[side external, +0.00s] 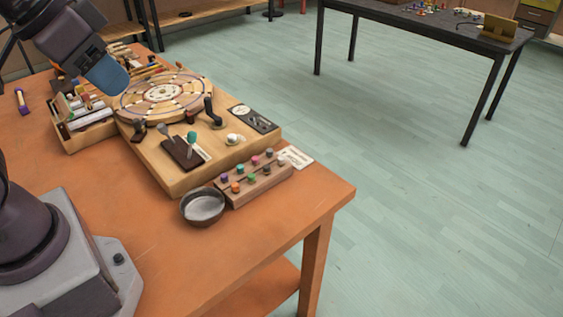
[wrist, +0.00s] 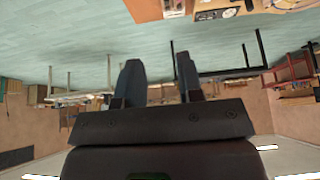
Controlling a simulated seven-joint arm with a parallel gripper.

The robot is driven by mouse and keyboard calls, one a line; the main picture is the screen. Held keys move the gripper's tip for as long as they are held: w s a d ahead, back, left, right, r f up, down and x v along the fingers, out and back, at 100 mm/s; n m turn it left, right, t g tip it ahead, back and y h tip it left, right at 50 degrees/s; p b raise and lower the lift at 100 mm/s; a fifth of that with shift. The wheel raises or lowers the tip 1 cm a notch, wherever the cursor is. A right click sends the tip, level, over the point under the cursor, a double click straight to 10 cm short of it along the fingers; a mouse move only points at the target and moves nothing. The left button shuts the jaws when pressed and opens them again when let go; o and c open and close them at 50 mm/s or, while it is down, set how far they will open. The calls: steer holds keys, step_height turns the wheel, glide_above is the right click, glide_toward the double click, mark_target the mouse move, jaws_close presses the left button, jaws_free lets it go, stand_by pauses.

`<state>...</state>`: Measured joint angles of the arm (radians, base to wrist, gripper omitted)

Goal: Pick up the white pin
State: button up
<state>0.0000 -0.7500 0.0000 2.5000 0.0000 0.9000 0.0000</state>
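A wooden rack (side external: 250,184) of small coloured pins stands at the right end of the table in the side view, with purple, orange, teal, green, pink and pale tops. A pale pin (side external: 281,155) at its right end may be the white one, but it is too small to be sure. A white round knob (side external: 232,138) sits on the wooden board. My gripper (wrist: 158,65) shows two dark fingers apart with nothing between them in the wrist view. In the side view, its blue end (side external: 110,76) is high at the upper left, far from the rack.
The wooden board (side external: 165,180) carries a round patterned disc (side external: 162,93), a dark crank and a teal-topped piece. A dark bowl (side external: 203,205) stands against the rack's left end. A crate (side external: 85,132) of blocks is at left. The orange table (side external: 150,240) is clear in front.

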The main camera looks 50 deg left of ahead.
steer(key=shift+o, duration=0.9)
steer(key=shift+f, duration=0.1)
